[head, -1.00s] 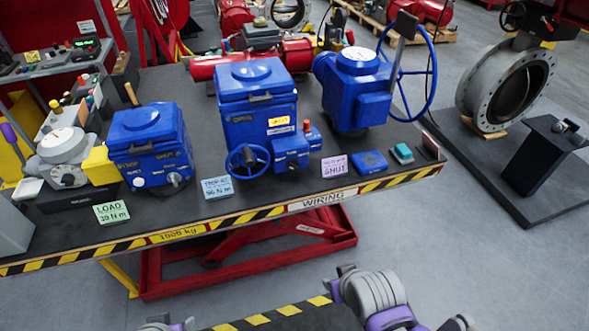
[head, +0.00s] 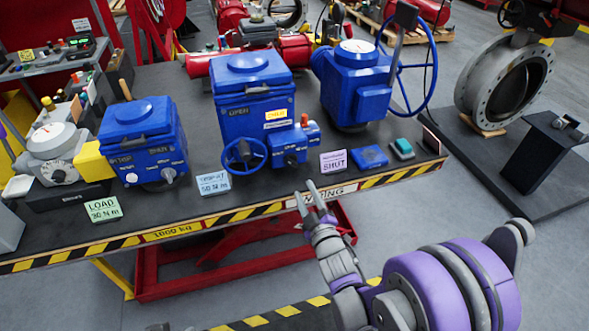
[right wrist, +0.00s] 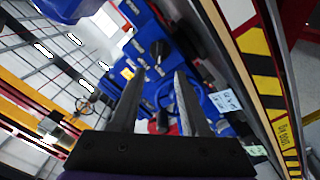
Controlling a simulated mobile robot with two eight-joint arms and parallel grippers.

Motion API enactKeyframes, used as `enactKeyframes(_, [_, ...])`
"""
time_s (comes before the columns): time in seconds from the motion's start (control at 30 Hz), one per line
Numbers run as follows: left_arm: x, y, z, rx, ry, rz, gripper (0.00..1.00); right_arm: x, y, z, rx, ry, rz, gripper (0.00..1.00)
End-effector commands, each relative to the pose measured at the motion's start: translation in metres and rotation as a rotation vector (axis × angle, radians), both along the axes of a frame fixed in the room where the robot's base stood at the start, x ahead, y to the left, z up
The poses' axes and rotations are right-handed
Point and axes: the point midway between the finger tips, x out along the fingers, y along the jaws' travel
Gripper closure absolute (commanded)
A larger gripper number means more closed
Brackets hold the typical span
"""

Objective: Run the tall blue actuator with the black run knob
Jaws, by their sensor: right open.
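The tall blue actuator (head: 252,90) stands in the middle of the bench, with a blue handwheel (head: 244,155) low on its front. A small side box on its lower right carries the black run knob (head: 291,160). In the right wrist view a black knob (right wrist: 160,48) shows on a blue box, above and between the finger lines. My right gripper (head: 307,192) is open and empty at the bench's front edge, below and slightly right of the knob, apart from it. Its two fingers (right wrist: 158,80) frame the handwheel in the wrist view. My left gripper is not in view.
A shorter blue actuator (head: 142,140) stands left; another with a large handwheel (head: 357,85) stands right. Cards (head: 214,183) and (head: 333,161) stand along the front edge, by a blue block (head: 370,156) and a teal-topped switch (head: 402,148).

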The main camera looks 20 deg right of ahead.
Motion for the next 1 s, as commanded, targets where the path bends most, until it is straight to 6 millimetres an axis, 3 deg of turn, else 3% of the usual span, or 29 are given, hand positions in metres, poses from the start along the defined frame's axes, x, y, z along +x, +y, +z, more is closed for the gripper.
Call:
enactKeyframes(0.4, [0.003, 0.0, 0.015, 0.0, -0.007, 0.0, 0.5, 0.071, 0.003, 0.002, 0.003, 0.0, 0.0, 0.54])
enactKeyframes(0.6, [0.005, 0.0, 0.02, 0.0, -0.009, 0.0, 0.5, 0.097, 0.003, 0.002, 0.002, 0.0, 0.0, 0.54])
enactKeyframes(1.0, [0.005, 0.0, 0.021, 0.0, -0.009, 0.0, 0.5, 0.105, 0.004, 0.001, 0.003, 0.002, 0.0, 0.54])
